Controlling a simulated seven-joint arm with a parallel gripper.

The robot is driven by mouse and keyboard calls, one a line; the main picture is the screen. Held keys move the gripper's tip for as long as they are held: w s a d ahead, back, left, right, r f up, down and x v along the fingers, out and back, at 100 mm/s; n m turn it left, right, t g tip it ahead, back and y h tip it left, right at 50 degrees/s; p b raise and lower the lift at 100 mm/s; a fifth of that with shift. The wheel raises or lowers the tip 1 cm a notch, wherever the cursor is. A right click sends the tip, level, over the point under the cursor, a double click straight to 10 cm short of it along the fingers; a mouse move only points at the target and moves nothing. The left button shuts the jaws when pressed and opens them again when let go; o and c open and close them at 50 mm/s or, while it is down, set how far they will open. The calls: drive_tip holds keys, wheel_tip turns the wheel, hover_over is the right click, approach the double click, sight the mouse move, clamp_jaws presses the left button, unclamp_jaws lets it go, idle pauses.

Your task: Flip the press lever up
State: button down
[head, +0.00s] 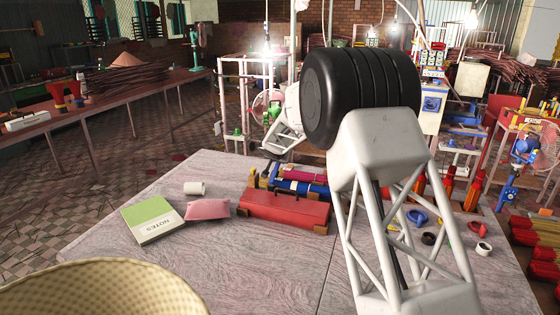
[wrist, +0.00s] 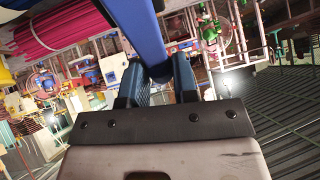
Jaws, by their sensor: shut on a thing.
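The press lever is a blue bar (wrist: 142,35) in the wrist view, running from the top edge down between my two dark fingers. My gripper (wrist: 158,78) is shut on its end. In the head view the press (head: 284,209) has a red body and blue parts behind it, and stands on the table's far side. My gripper is at the far left of the press there, small and partly hidden. The lever itself is hard to make out in the head view.
A bundle of magenta sticks (wrist: 62,28) lies close to the lever. On the table (head: 245,268) are a green-and-white notes pad (head: 153,219), a pink packet (head: 208,209) and a white roll (head: 194,188). Small rings lie at the right. A woven basket (head: 100,290) fills the near left.

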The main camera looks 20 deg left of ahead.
sight(276, 168)
drive_tip(key=shift+s+r+t, duration=0.65)
drive_tip(key=shift+r+t, duration=0.15)
drive_tip(key=shift+t, duration=0.1)
drive_tip(key=shift+s+r+t, duration=0.5)
drive_tip(key=shift+s+t, duration=0.15)
drive_tip(key=shift+t, duration=0.15)
drive_tip(key=shift+s+r+t, duration=0.5)
drive_tip(key=shift+s+t, duration=0.1)
drive_tip(key=shift+t, duration=0.2)
drive_tip(key=shift+s+r+n+t+y, duration=0.15)
drive_tip(key=shift+s+r+t, duration=0.1)
drive_tip(key=shift+s+t, duration=0.5)
drive_tip(key=shift+s+r+n+t+y, duration=0.1)
drive_tip(key=shift+s+r+n+t, duration=0.15)
drive_tip(key=shift+s+t, duration=0.45)
drive_tip(key=shift+s+r+n+t+y, duration=0.15)
drive_tip(key=shift+s+r+t, duration=0.1)
drive_tip(key=shift+s+t, duration=0.5)
